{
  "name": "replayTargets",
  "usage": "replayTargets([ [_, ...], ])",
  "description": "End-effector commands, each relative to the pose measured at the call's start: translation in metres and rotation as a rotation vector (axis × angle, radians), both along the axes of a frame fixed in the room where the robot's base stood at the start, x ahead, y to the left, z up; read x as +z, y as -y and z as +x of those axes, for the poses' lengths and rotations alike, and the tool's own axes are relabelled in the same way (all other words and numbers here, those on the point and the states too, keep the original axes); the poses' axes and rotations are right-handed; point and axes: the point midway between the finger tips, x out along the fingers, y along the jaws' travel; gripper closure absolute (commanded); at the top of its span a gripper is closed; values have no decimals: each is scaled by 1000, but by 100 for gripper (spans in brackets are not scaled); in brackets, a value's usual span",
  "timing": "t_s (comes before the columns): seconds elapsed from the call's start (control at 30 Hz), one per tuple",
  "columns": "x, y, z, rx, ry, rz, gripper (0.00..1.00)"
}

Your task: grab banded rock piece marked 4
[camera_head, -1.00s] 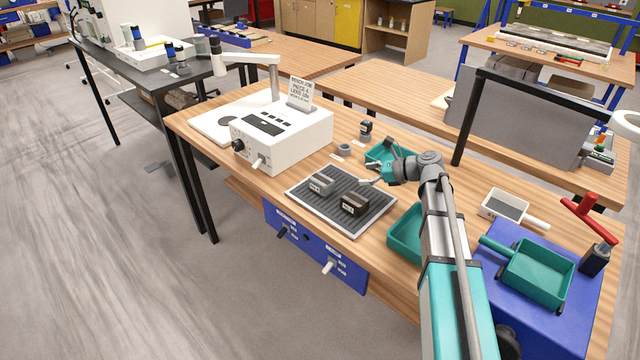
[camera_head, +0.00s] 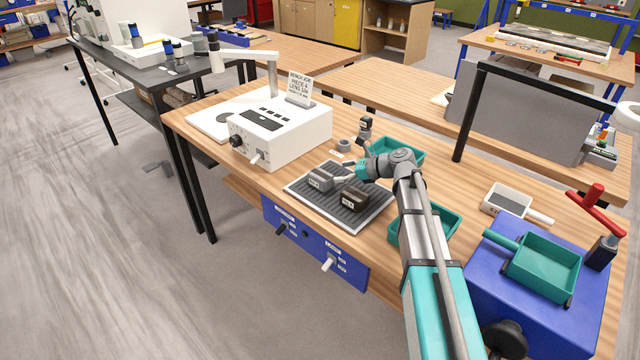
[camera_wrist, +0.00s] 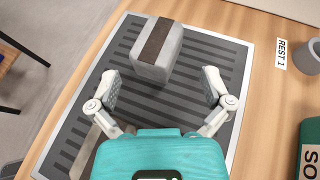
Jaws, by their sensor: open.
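A light grey rock piece with a dark band (camera_wrist: 157,50) lies on the ribbed dark mat tray (camera_wrist: 210,50). In the head view the light grey piece (camera_head: 320,180) lies on the tray's left part; its small label is too small to read. A second, darker-fronted piece (camera_head: 354,198) lies to its right; in the wrist view part of it (camera_wrist: 92,148) shows at lower left, partly hidden by my gripper. My gripper (camera_wrist: 161,86) is open and empty over the tray. Its fingertips are spread either side of the banded piece's near end, a little short of it. Touching is not shown.
A grey cup (camera_wrist: 314,55) and a "REST 1" label (camera_wrist: 281,57) are beside the tray. Teal trays (camera_head: 403,148) stand behind and right of it. A white control box (camera_head: 285,130) with a sign stands at left. A blue box (camera_head: 560,300) holds another teal tray.

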Motion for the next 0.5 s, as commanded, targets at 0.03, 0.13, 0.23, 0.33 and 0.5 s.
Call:
replayTargets([
  [0.03,-3,-4,1,1,1,0,0],
  [0.13,-4,-8,2,1,0,0,0],
  [0.23,-3,-9,2,1,0,0,0],
  [0.33,-3,-9,2,1,0,0,0],
  [0.5,-4,-10,2,1,0,0,0],
])
